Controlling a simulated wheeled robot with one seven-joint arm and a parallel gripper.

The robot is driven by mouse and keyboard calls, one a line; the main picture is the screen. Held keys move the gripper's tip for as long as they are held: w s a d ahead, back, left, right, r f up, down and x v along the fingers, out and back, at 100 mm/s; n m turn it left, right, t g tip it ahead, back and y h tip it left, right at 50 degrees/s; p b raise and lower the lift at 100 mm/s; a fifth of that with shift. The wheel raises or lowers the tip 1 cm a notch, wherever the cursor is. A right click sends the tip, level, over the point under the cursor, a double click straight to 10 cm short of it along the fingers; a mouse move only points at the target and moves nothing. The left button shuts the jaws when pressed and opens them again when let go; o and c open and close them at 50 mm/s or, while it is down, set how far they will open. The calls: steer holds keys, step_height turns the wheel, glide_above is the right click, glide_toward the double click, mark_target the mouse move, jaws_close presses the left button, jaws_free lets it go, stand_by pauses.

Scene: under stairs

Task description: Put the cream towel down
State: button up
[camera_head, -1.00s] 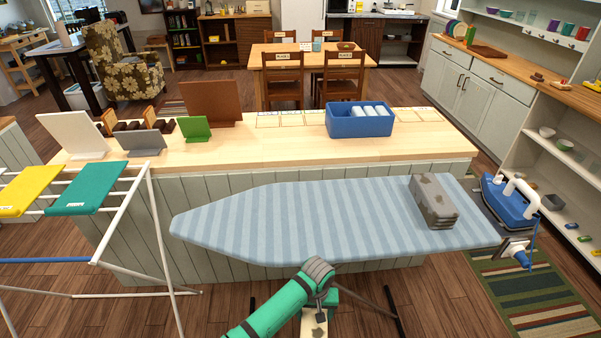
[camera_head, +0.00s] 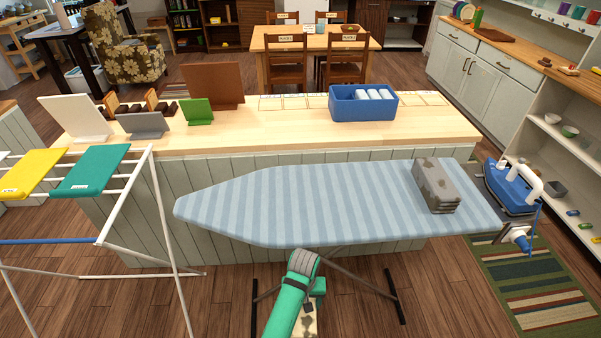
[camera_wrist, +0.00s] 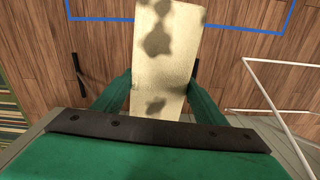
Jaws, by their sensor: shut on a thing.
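The cream towel (camera_wrist: 163,55) is a pale folded strip with dark grey blotches in the wrist view. My gripper (camera_wrist: 160,88) is shut on it, with a green finger on each side. In the head view, my gripper (camera_head: 310,296) is low in front of the ironing board, and a small cream part of the towel (camera_head: 305,322) shows beside my arm. In the wrist view the towel is above the wooden floor.
The drying rack (camera_head: 160,200) at left holds yellow (camera_head: 32,172) and green (camera_head: 92,170) towels. A counter (camera_head: 270,135) behind holds a blue bin (camera_head: 345,108).

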steer(key=shift+w+d, duration=0.1)
steer(key=shift+d, duration=0.2)
steer(key=shift+s+a+f, duration=0.65)
steer(key=shift+s+a, duration=0.05)
steer(key=shift+s, duration=0.35)
steer(key=shift+a+f, duration=0.1)
steer(key=shift+a, duration=0.05)
steer(key=shift+s, duration=0.1)
steer(key=o, duration=0.5)
steer(key=c, duration=0.5)
